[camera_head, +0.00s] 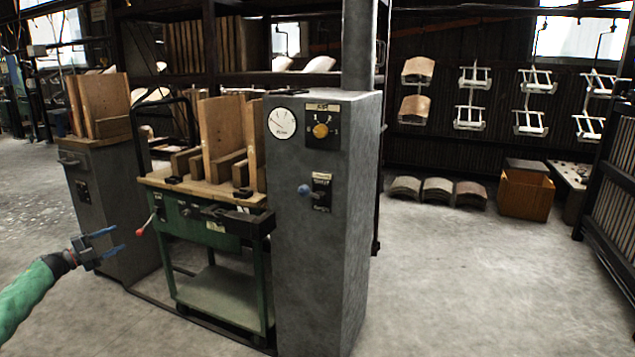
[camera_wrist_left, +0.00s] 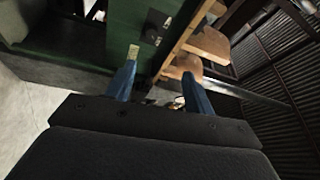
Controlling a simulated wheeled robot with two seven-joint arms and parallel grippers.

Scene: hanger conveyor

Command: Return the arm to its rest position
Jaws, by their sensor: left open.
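My left gripper (camera_head: 112,241) is at the left of the head view, on the end of my green-sleeved arm. Its two blue fingers are spread and nothing is between them. It is in front of the grey cabinet at the left and left of the green cart's red-tipped lever (camera_head: 140,231), apart from it. In the left wrist view the two blue fingers (camera_wrist_left: 158,92) are also apart, with a green machine panel (camera_wrist_left: 130,28) and wooden boards (camera_wrist_left: 205,45) beyond them. My right gripper is in neither view.
A grey control cabinet (camera_head: 318,250) with dial and knobs stands mid-view beside the green cart (camera_head: 215,235) with wooden boards. White hangers (camera_head: 470,117) hang at the back right, two carrying curved panels. An orange-brown box (camera_head: 525,195) is on the floor. The right-hand floor is mostly clear.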

